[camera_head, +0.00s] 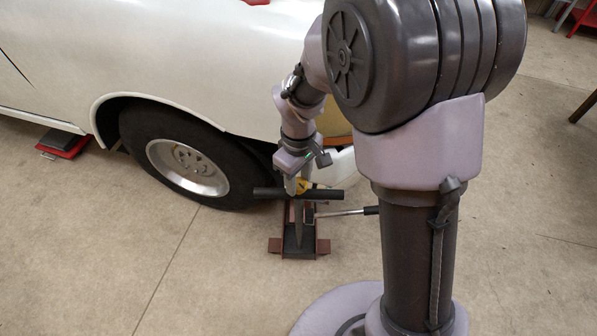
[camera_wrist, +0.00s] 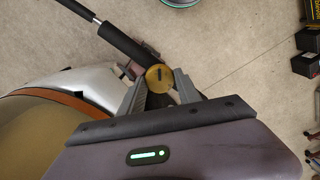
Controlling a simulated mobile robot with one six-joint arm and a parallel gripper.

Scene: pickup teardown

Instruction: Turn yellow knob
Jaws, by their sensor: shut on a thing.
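The yellow knob (camera_wrist: 159,77) is a round, brass-yellow disc with a dark slot, seen face-on between my fingertips in the wrist view. In the head view only a small yellow patch of the knob (camera_head: 304,187) shows beside my fingers, on top of a dark red floor jack (camera_head: 322,245). My gripper (camera_wrist: 158,82) is shut on the knob, one finger on each side. In the head view my gripper (camera_head: 297,186) points down at the jack, and the knob is partly hidden by it. The jack's handle (camera_head: 345,212) sticks out to the right.
A white pickup (camera_head: 200,50) with a dark wheel (camera_head: 180,155) stands close on the left of the jack. A red jack or stand (camera_head: 68,143) sits under it farther left. Several boxes (camera_wrist: 307,50) stand at the right in the wrist view. The concrete floor in front is clear.

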